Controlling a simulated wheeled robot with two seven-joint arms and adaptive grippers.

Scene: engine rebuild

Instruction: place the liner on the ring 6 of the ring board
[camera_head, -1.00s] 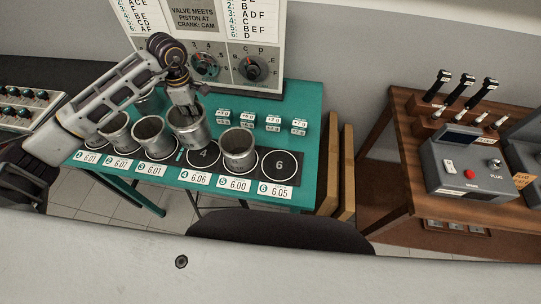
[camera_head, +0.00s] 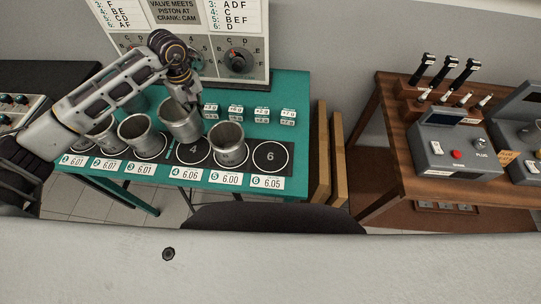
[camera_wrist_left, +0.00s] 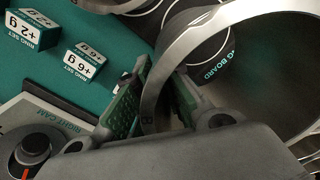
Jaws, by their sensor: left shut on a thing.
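My left gripper (camera_head: 190,103) is shut on the wall of a grey metal liner (camera_head: 180,121). It holds the liner above and behind ring 4 (camera_head: 194,152), which is bare. In the left wrist view the green-padded jaws (camera_wrist_left: 150,95) clamp the rim of the liner (camera_wrist_left: 205,38). Ring 6 (camera_head: 270,157), at the right end of the ring board (camera_head: 249,158), is empty and carries the label 6.05. Another liner (camera_head: 227,142) stands on ring 5, and more liners (camera_head: 138,137) stand on the rings to the left. My right gripper does not show.
Small labelled ring-set blocks (camera_head: 236,112) lie in rows behind rings 5 and 6. A panel with knobs (camera_head: 238,60) stands at the table's back. A wooden bench (camera_head: 385,137) with a grey box (camera_head: 455,150) is at the right. The teal table (camera_head: 296,98) is clear at its right back.

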